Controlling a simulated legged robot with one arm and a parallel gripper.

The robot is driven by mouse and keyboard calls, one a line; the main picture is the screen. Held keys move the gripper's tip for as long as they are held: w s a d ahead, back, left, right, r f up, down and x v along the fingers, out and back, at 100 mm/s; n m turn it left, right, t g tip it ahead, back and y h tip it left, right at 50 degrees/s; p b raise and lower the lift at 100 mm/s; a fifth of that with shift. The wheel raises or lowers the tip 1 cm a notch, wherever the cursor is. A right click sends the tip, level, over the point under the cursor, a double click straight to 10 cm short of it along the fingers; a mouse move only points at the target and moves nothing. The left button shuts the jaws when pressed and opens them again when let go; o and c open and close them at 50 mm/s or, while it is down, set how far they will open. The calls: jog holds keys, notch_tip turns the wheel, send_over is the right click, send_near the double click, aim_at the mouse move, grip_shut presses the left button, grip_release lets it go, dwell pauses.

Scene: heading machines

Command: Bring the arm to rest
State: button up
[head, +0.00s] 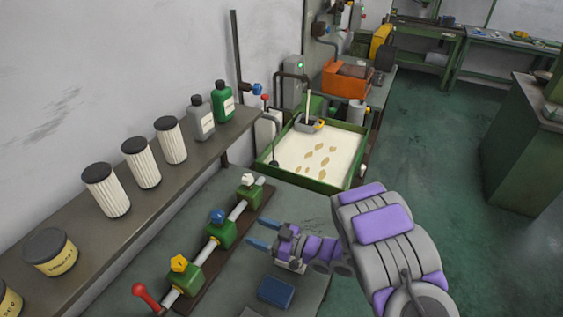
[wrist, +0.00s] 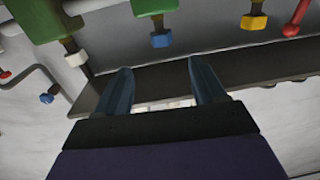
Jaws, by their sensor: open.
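My gripper (head: 262,237) is open and empty above the grey bench (head: 305,200) in the head view. Its two blue fingers point left toward a pipe row with green valve blocks (head: 221,233). In the wrist view the two fingers of my gripper (wrist: 166,88) stand apart with nothing between them. The valve knobs are white (head: 247,179), blue (head: 217,215) and yellow (head: 179,263), with a red lever (head: 146,297) at the near end. They also show along the top of the wrist view. I cannot tell the exact gap between fingers and valves.
A dark blue block (head: 276,291) lies on the bench below my gripper. A wall shelf (head: 75,235) holds white ribbed filters, bottles and tins. The green floor (head: 430,150) to the right is open, up to a green cabinet (head: 520,150).

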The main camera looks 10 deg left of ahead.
jog(key=w+d+r+m+t+h, duration=0.25)
jog(key=w+d+t+h, duration=0.25)
jog(key=w+d+h, duration=0.55)
jog(key=s+d+r+m+h, duration=0.1)
jog(key=d+r+m+h, duration=0.25)
jog(key=d, duration=0.65)
jog(key=s+d+r+m+h, duration=0.2)
jog(key=d+r+h, duration=0.25)
jog(key=d, duration=0.55)
jog(key=s+d+r+m+g+h, duration=0.1)
jog(key=s+d+m+g, duration=0.1)
jog(key=s, duration=0.6)
jog(key=s+d+r+m+g+b, duration=0.1)
jog(key=s+r+m+g, duration=0.1)
jog(key=s, duration=0.6)
jog(key=s+d+r+m+g+h, duration=0.1)
jog(key=s+d+m+g, duration=0.15)
jog(key=s, duration=0.55)
jog(key=s+a+r+g+y, duration=0.1)
jog(key=s+a+g, duration=0.1)
jog(key=s, duration=0.6)
jog(key=s+a+g+y, duration=0.2)
jog(key=s+a, duration=0.2)
jog(key=s, duration=0.4)
jog(key=shift+a+r+m, duration=0.35)
jog(key=shift+r+m, duration=0.05)
jog(key=shift+m, duration=0.05)
